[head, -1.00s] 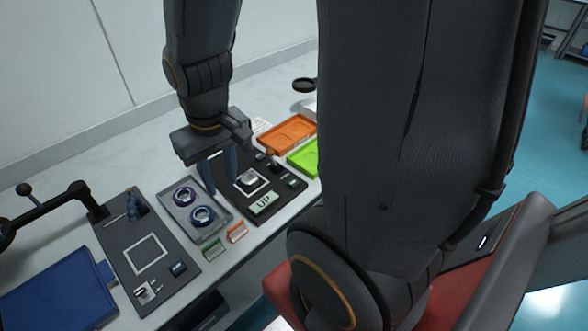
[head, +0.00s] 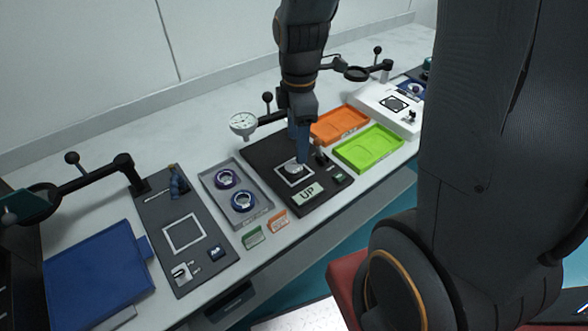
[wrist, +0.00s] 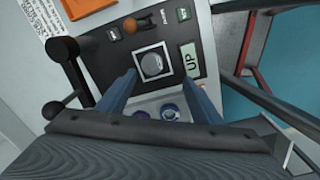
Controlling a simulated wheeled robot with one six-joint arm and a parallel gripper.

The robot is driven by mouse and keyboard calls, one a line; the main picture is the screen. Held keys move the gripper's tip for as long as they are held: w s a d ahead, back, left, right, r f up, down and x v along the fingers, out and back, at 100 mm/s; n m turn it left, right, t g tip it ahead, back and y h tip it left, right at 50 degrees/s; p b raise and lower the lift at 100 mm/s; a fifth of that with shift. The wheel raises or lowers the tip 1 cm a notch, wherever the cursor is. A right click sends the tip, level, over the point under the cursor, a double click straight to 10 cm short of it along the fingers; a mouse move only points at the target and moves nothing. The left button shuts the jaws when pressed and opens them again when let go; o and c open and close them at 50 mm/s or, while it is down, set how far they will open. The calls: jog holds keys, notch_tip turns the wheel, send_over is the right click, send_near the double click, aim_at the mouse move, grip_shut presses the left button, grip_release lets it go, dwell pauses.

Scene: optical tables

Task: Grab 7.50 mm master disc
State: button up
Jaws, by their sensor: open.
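A round silver-grey disc (head: 293,169) sits inside a white square outline on the black station board (head: 262,158). It also shows in the wrist view (wrist: 152,65), between and just beyond the fingertips. No size marking is readable on it, so I cannot confirm that it is the 7.50 mm master disc. My gripper (head: 299,152) points down over the disc, blue fingers apart and empty. In the wrist view the fingers (wrist: 161,82) reach toward the disc's two sides. I cannot tell whether either finger touches it.
Orange (head: 340,125) and green (head: 368,149) trays are right.

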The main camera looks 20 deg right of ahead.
aim_at(294, 166)
jog(key=w+n, duration=0.1)
jog(key=n, duration=0.1)
jog(key=w+f+n, duration=0.1)
jog(key=n, duration=0.1)
jog(key=w+n, duration=0.1)
jog(key=n, duration=0.2)
jog(key=shift+f, duration=0.35)
notch_tip(294, 166, down, 2)
jog(key=shift+f, duration=0.1)
jog(key=f, duration=0.1)
jog(key=f+p, duration=0.1)
jog(key=f, duration=0.2)
jog(key=shift+s+f, duration=0.15)
jog(key=shift+s, duration=0.25)
jog(key=shift+f, duration=0.65)
jog(key=c, duration=1.4)
jog(key=shift+w+r, duration=0.1)
